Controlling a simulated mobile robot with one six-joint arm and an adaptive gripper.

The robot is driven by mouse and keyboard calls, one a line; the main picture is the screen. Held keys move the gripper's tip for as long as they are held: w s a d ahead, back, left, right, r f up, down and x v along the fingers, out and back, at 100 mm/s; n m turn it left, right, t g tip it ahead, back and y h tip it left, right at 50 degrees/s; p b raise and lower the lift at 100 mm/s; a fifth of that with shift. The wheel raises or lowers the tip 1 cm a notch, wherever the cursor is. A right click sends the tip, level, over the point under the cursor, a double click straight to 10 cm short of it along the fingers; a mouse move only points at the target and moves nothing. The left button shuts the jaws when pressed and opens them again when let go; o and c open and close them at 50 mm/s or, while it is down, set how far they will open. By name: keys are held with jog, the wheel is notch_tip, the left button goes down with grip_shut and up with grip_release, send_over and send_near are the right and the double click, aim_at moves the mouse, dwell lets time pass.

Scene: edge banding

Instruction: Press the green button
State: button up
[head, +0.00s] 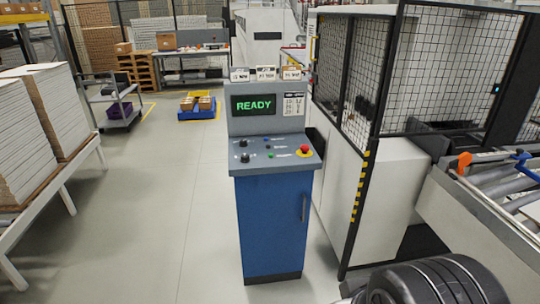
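A control console (272,215) with a blue cabinet and a grey sloped panel stands in the middle of the head view. A small green button (271,156) sits low in the middle of the panel. A small blue button (268,140) is above it, and a red mushroom button (304,149) is to its right. Black knobs (244,157) are at the panel's left. The screen (255,104) reads READY in green. My gripper is not in view; a dark rounded part at the bottom right seems to be my arm. Nothing covers the green button.
A black mesh guard fence (365,75) stands right of the console, with a roller conveyor (500,180) at the far right. Stacked white boards (40,130) rest on a rack at the left. A cart (115,100) stands further back. The floor left of the console is clear.

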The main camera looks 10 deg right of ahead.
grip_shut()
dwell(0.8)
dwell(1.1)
